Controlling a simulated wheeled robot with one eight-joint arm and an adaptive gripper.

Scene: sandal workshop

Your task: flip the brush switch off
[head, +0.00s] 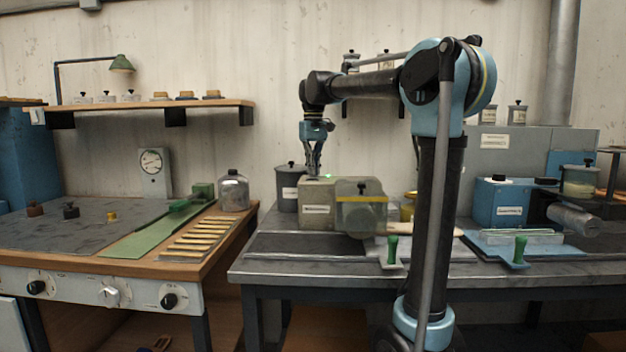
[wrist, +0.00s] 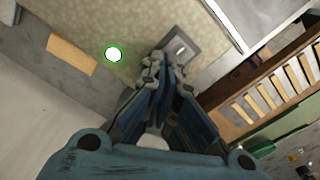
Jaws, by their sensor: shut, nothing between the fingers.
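The olive-beige machine box (head: 312,190) stands on the grey metal bench, with a white label on its front and a translucent hooded part on its right. Its top fills the upper part of the wrist view (wrist: 120,25). A small switch (wrist: 181,47) in a grey square plate sits on that top. A round lamp (wrist: 114,55) glows green beside it; the lamp also shows in the head view (head: 327,176). My gripper (head: 313,173) points down just above the box top, shut and empty. In the wrist view its fingertips (wrist: 166,62) are close to the switch plate; contact cannot be told.
A dark lidded pot (head: 289,186) stands left of the box. The blue box (head: 499,202) is farther right. The left table (head: 100,262) holds a green strip and several wooden slats.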

